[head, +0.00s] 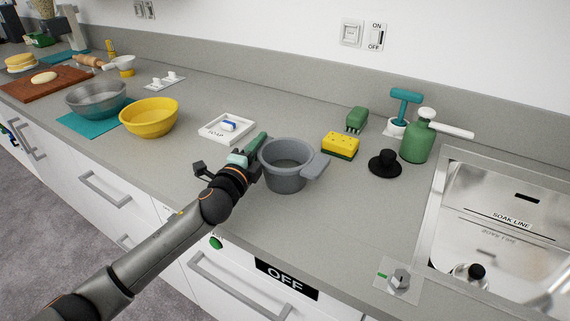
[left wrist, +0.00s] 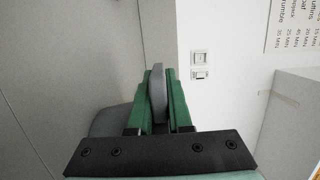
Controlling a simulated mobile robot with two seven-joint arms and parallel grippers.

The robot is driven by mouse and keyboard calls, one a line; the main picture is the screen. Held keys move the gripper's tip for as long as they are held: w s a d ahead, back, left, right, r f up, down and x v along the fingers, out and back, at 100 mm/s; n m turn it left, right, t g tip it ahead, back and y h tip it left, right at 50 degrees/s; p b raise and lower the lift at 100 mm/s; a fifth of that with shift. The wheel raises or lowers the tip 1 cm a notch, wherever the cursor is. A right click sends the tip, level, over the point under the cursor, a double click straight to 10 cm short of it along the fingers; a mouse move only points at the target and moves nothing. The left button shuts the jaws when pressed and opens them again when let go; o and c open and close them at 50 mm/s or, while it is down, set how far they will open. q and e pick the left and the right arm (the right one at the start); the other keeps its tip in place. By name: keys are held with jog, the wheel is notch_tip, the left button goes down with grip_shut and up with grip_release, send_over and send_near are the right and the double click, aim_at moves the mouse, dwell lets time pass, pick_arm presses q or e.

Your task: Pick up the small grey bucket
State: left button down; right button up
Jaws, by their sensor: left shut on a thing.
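The small grey bucket (head: 287,172) is upright at the middle of the counter, with a lug on its right side. In the head view I cannot tell whether its base touches the counter. My left gripper (head: 257,146) reaches it from the left, at its left side. In the left wrist view the green fingers of my left gripper (left wrist: 160,102) are closed on both sides of a grey upright part of the bucket (left wrist: 158,88). The fingers hide part of the bucket's left side. My right gripper is not in view.
A soap dish (head: 227,128) is behind left of the bucket. A yellow sponge (head: 341,146), black plug (head: 385,163) and green soap bottle (head: 417,141) stand to its right, before the sink (head: 500,215). A yellow bowl (head: 149,118) is at left. The counter front is clear.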

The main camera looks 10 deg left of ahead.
pick_arm(q)
jog(key=shift+d+f, duration=0.1)
jog(key=shift+f, duration=0.1)
jog(key=shift+r, duration=0.15)
jog(key=shift+r, duration=0.55)
notch_tip(320, 180, up, 2)
jog(key=shift+r+p, duration=0.25)
jog(key=shift+p, duration=0.25)
jog(key=s+r, duration=0.2)
jog(key=s+d+r+p, duration=0.1)
jog(key=s+r, duration=0.1)
jog(key=r, duration=0.1)
jog(key=shift+d+r, duration=0.1)
jog(key=s+d+r, duration=0.2)
jog(key=s+r, duration=0.2)
jog(key=s, duration=0.5)
jog(key=shift+s+d+r+p, duration=0.25)
jog(key=shift+d+p, duration=0.1)
jog(key=shift+p, duration=0.1)
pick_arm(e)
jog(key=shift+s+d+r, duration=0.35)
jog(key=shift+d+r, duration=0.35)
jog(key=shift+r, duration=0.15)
pick_arm(q)
jog(key=shift+w, duration=0.1)
